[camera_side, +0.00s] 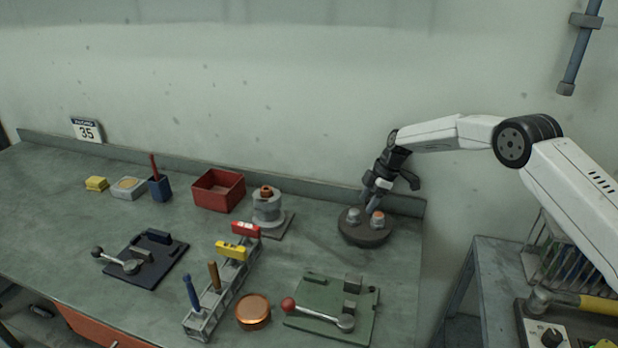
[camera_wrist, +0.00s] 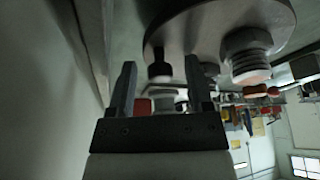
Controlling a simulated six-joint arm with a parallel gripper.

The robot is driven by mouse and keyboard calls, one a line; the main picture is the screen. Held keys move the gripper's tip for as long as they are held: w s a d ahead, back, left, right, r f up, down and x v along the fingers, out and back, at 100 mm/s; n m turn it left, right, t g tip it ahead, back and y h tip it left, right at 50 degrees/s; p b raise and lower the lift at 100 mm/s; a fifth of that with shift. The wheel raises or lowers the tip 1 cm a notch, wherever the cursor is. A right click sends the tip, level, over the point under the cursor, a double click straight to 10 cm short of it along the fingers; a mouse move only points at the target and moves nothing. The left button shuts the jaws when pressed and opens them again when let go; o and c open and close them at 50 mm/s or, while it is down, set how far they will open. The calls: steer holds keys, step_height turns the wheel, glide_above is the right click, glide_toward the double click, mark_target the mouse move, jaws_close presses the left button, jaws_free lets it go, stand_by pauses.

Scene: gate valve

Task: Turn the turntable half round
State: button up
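The turntable (camera_side: 362,240) is a dark round disc at the back right of the bench in the side view. A grey fitting (camera_side: 353,216) and one with an orange top (camera_side: 377,219) stand on it. My gripper (camera_side: 369,203) is over its back part, pointing down. In the wrist view the disc (camera_wrist: 190,28) fills the top, with a dark peg (camera_wrist: 159,68) and a threaded fitting (camera_wrist: 247,55) on it. There my gripper (camera_wrist: 161,66) has its two fingers apart. The peg shows in the gap, with no visible finger contact; its depth between them is unclear.
A grey cylinder (camera_side: 268,209) on a plate and a red bin (camera_side: 218,190) stand left of the turntable. A green plate with a red-knobbed lever (camera_side: 317,314) lies in front. The wall is close behind; the bench's right edge is near.

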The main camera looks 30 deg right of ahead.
steer(key=shift+r, duration=0.1)
steer(key=shift+r, duration=1.45)
steer(key=s+r, duration=1)
steer(key=s, duration=0.4)
steer(key=shift+a, duration=0.25)
steer(key=shift+w+d+f+g+h, duration=0.2)
steer(key=shift+w+f+h, duration=0.65)
steer(key=shift+w, duration=1.45)
steer(key=shift+w+a+f+g+h, duration=0.2)
steer(key=shift+w+f+h, duration=0.6)
steer(key=shift+w, duration=1.55)
steer(key=shift+w+d+f+g+h, duration=0.45)
steer(key=shift+w+f, duration=0.6)
steer(key=shift+w, duration=1.25)
steer(key=shift+a+f, duration=0.1)
steer(key=shift+a, duration=0.1)
steer(key=shift+f, duration=3.85)
